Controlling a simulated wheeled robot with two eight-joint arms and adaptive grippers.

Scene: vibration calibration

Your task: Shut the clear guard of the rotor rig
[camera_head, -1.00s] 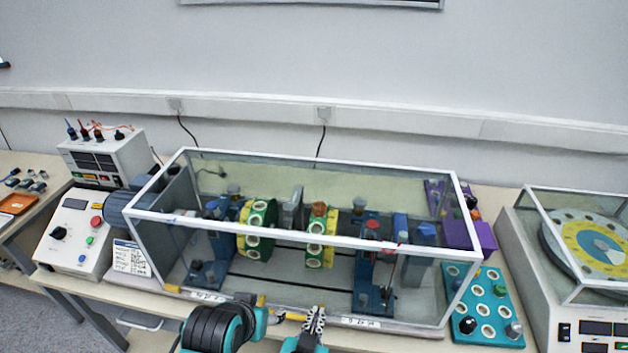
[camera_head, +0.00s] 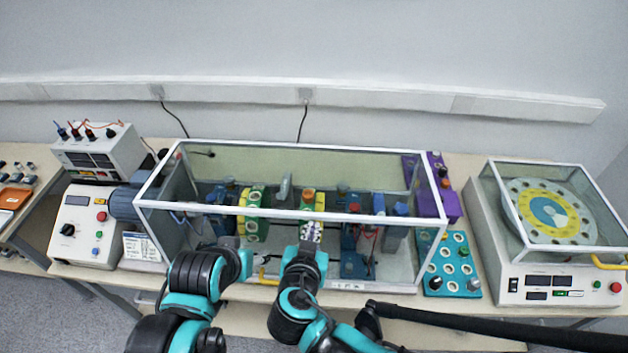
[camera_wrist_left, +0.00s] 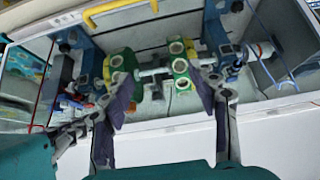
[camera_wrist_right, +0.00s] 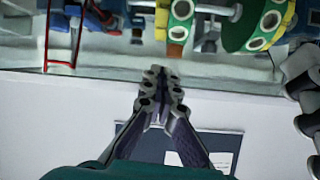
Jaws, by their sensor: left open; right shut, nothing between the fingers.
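The clear guard (camera_head: 350,216) is a white-framed transparent box over the rotor rig. Its top frame looks roughly level; I cannot tell whether its lower edge is fully seated. Inside are green-and-yellow discs (camera_head: 254,226) on a shaft between blue stands. A yellow handle (camera_head: 265,278) shows low at the front, between my arms. My right gripper (camera_head: 311,234) is shut and empty before the front panel; its closed tips show in the right wrist view (camera_wrist_right: 160,76). My left gripper (camera_head: 229,243) is open, left of it; its spread fingers show in the left wrist view (camera_wrist_left: 162,92). Contact with the guard is unclear.
A control box (camera_head: 80,230) and motor (camera_head: 126,203) stand left of the guard. A teal tray (camera_head: 430,262) and purple holder (camera_head: 427,200) stand to its right. A balancing machine (camera_head: 545,284) with its own clear cover is farther right. A black bar crosses the lower right.

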